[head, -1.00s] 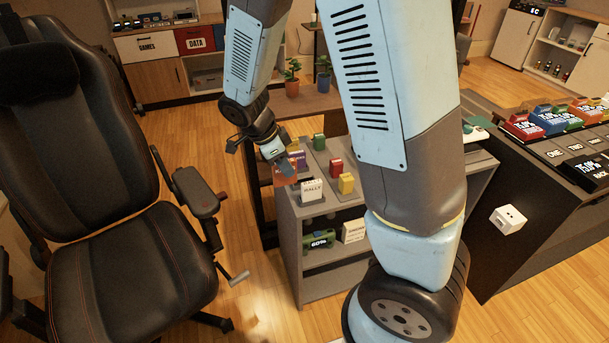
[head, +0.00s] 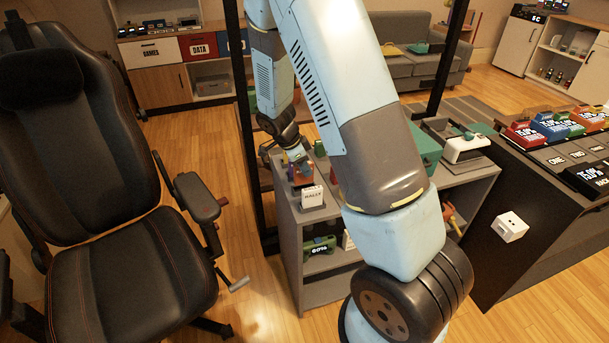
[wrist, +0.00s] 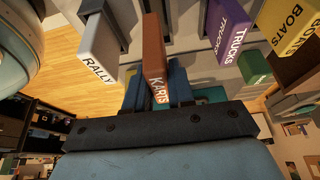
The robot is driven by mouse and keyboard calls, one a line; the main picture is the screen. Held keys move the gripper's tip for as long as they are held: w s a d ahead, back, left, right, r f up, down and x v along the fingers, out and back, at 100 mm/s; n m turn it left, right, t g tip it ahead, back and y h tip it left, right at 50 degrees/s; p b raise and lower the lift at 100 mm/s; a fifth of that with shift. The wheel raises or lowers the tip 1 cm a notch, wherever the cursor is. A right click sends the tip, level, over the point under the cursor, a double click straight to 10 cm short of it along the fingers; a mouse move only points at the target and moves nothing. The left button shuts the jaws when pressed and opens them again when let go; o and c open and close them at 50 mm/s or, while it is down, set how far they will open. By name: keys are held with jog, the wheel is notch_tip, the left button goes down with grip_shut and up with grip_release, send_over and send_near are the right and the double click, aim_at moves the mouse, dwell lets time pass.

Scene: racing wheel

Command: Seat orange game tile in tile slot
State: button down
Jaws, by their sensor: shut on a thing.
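The orange game tile (wrist: 154,45), marked KARTS, is between the fingers of my gripper (wrist: 156,88) in the wrist view. My gripper (head: 296,163) is shut on it. In the head view the orange tile (head: 304,172) shows just behind the white RALLY tile (head: 312,197), above the left end of the grey shelf unit. In the wrist view the RALLY tile (wrist: 98,55) stands to the left and the purple TRUCKS tile (wrist: 230,32) to the right, with the orange tile between them. The tile slot is hidden, and I cannot tell whether the tile touches it.
The yellow BOATS tile (wrist: 290,30) stands farther right in the wrist view. A green block (wrist: 254,66) is near it. The black chair (head: 125,250) stands left of the shelf unit (head: 290,250), with bare floor between them. My arm hides part of the shelf top.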

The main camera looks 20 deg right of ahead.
jog(key=shift+w+d+f, duration=0.2)
jog(key=shift+f, duration=0.1)
jog(key=shift+w+f, duration=0.1)
jog(key=shift+f, duration=1.6)
jog(key=c, duration=1)
grip_release()
jog(key=shift+o, duration=0.2)
